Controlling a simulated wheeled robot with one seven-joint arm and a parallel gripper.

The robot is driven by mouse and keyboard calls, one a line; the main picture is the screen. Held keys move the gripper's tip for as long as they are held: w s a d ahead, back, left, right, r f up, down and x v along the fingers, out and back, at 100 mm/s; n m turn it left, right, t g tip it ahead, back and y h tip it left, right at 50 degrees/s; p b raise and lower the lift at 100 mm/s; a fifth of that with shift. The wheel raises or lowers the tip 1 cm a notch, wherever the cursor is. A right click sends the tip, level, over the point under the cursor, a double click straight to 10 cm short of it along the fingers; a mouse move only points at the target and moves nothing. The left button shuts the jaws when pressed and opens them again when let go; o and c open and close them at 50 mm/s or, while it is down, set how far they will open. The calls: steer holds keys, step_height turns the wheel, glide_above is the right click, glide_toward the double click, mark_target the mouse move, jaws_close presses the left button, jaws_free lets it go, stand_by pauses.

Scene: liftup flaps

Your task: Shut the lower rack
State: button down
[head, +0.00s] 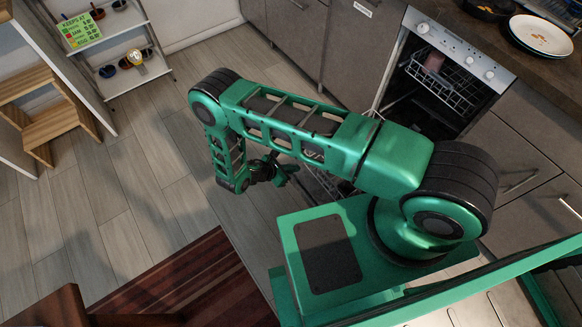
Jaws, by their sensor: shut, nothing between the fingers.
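The dishwasher (459,50) stands open in the counter at the upper right, with a white control strip along its top. Its upper rack (446,92) shows inside, with a reddish cup (434,62) near it. A wire part that looks like the lower rack (327,184) shows low in front of the dishwasher, extending out under my arm. My arm hides most of it and most of the opened door. My gripper (284,173) is shut and empty, just left of that rack part. I cannot tell whether they touch.
Cabinets flank the dishwasher. Plates (541,36) and a dark pan (490,8) sit on the counter. A white shelf (122,72) and wooden steps (50,112) stand at the left.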

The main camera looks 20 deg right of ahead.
steer(key=w+d+f, duration=0.2)
steer(key=d, duration=0.4)
steer(key=shift+w+d+f, duration=0.15)
steer(key=shift+d+f, duration=0.05)
steer(key=shift+f, duration=0.05)
